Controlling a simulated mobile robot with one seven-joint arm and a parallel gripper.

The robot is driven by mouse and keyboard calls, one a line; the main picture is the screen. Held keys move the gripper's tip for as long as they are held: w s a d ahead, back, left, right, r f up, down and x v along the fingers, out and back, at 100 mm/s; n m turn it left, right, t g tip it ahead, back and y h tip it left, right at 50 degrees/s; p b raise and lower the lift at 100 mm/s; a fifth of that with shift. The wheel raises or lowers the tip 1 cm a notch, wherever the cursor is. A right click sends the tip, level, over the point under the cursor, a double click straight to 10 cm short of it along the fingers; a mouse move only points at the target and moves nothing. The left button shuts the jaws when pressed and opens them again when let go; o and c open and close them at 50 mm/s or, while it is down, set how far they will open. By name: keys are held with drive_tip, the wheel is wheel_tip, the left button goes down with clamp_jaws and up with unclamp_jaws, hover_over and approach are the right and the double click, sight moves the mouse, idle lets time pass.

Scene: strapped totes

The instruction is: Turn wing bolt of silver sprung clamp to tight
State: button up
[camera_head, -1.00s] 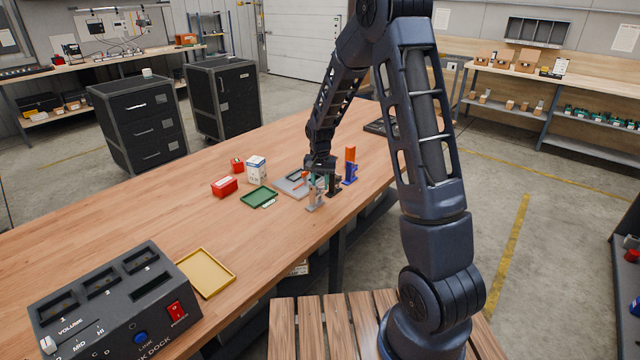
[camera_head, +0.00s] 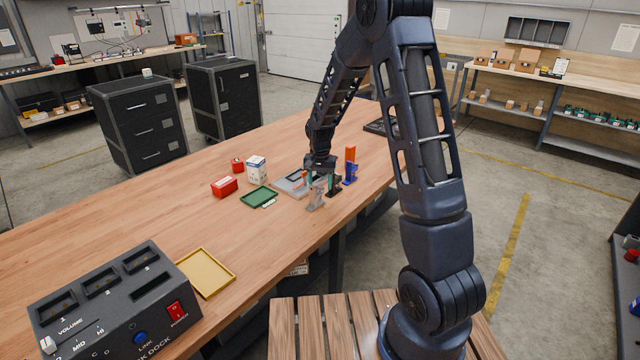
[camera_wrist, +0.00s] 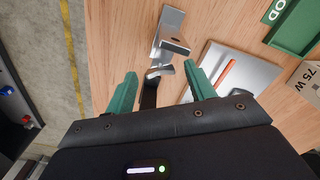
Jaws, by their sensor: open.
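The silver sprung clamp (camera_head: 315,198) stands near the front edge of the wooden bench. It also shows in the wrist view (camera_wrist: 170,25), upright in the frame just beyond my fingertips. A small silver piece (camera_wrist: 160,71), which looks like its wing bolt, lies between the fingertips; I cannot tell whether either finger touches it. My gripper (camera_wrist: 161,82) is open, with one teal finger on each side and nothing held. In the head view my gripper (camera_head: 320,182) is low over the clamp and partly hides its top. How tight the bolt is cannot be told.
A grey plate (camera_head: 287,187), green tray (camera_head: 256,197), red box (camera_head: 224,187) and white-blue box (camera_head: 256,168) lie left. Clear bench lies in front of the green tray.

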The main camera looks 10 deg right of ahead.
wheel_tip(320, 180, up, 11)
drive_tip(key=shift+f, duration=0.2)
idle(0.5)
drive_tip(key=s+d+r+n+t, duration=0.1)
drive_tip(key=s+d+r+t, duration=0.1)
drive_tip(key=s+d+r, duration=1.05)
drive_tip(key=s+d+r+n+t, duration=0.1)
drive_tip(key=s+d+r, duration=0.1)
drive_tip(key=s, duration=0.8)
drive_tip(key=s+d+r+n+t, duration=0.1)
drive_tip(key=s+d, duration=0.3)
drive_tip(key=s, duration=0.6)
drive_tip(key=shift+s+r+t, duration=0.25)
drive_tip(key=shift+r+t, duration=0.05)
drive_tip(key=shift+r, duration=0.1)
